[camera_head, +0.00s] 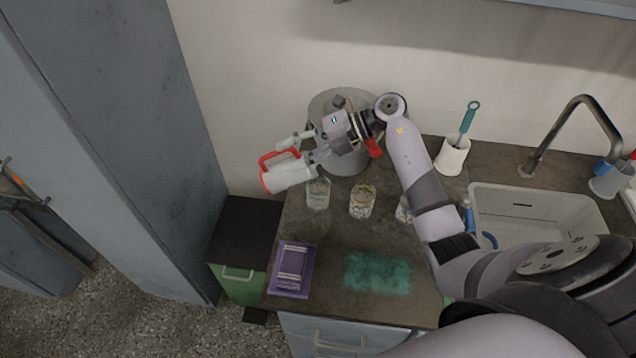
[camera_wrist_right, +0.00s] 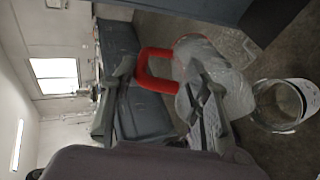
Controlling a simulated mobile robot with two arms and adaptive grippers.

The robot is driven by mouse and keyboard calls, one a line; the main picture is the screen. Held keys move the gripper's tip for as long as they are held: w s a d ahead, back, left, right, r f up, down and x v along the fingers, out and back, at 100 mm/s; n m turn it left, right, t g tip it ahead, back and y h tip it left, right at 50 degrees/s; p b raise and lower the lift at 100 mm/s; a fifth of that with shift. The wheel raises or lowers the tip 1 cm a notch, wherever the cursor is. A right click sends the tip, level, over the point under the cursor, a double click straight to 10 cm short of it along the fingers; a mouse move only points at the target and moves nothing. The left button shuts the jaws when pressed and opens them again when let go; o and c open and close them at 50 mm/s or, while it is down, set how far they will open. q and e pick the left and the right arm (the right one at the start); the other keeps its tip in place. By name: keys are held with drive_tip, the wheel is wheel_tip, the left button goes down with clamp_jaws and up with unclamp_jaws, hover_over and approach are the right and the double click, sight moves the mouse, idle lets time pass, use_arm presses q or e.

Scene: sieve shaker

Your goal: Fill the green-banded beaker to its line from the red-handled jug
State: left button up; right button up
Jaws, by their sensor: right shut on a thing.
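The red-handled jug (camera_head: 290,176) is a clear, pale vessel with a red handle, held strongly tilted at the left of the worktop. My right gripper (camera_head: 308,147) is shut on it; in the right wrist view the red handle (camera_wrist_right: 152,72) shows between the fingers and the jug body (camera_wrist_right: 222,82) beyond. The leftmost beaker (camera_head: 318,195), with a faint green tint, stands upright just below and right of the jug. A beaker (camera_wrist_right: 285,105) stands beside the jug in the right wrist view. Its fill level and any stream are too small to tell. My left gripper is out of view.
A yellow-rimmed beaker (camera_head: 362,202) and another beaker (camera_head: 403,210) stand to the right. A grey cylindrical machine (camera_head: 350,160) is behind my gripper. A purple box (camera_head: 291,270), a green mat (camera_head: 378,272), a brush holder (camera_head: 452,157) and a sink (camera_head: 540,208) surround them.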

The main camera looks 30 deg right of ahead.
sight(268, 168)
drive_tip(key=shift+r, duration=0.1)
idle(0.4)
